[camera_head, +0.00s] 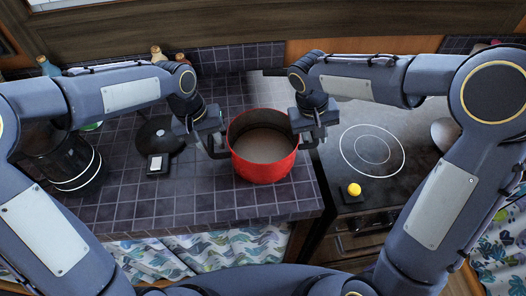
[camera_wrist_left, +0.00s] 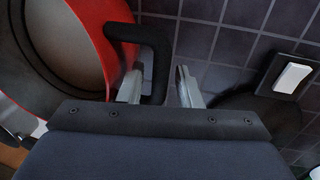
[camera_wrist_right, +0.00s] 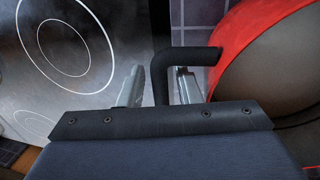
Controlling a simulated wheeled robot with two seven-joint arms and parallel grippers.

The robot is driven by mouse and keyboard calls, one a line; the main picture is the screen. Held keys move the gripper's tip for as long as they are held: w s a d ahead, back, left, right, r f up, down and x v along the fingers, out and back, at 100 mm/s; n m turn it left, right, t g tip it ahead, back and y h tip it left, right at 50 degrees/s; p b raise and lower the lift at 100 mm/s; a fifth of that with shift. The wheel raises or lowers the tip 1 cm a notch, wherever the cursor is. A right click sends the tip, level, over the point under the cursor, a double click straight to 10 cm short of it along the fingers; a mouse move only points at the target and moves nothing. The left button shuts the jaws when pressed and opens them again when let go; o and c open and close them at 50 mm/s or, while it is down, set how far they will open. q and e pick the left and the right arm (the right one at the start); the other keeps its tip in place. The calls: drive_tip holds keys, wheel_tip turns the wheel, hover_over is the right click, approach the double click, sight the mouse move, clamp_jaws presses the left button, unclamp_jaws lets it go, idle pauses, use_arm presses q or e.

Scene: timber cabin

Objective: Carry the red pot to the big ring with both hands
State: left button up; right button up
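The red pot (camera_head: 262,167) stands upright on the dark tiled counter, empty as far as I see, with a black handle on each side. The big ring (camera_head: 372,150) is a white double circle on the dark hob to the right; it shows in the right wrist view (camera_wrist_right: 63,47) too. My left gripper (camera_head: 214,143) is open, its fingers on either side of the pot's left handle (camera_wrist_left: 157,62). My right gripper (camera_head: 311,133) is open, its fingers on either side of the right handle (camera_wrist_right: 160,75). Gaps show beside both handles.
A black pan (camera_head: 160,137) and a small black block with a white top (camera_head: 157,164) are left of the pot. A dark canister (camera_head: 66,160) stands further left. A yellow knob (camera_head: 354,189) sits at the hob's front. The big ring is clear.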

use_arm(q)
clamp_jaws()
use_arm(e)
clamp_jaws()
use_arm(q)
drive_tip(key=shift+r, duration=0.1)
use_arm(e)
drive_tip(key=shift+r, duration=0.1)
idle(0.8)
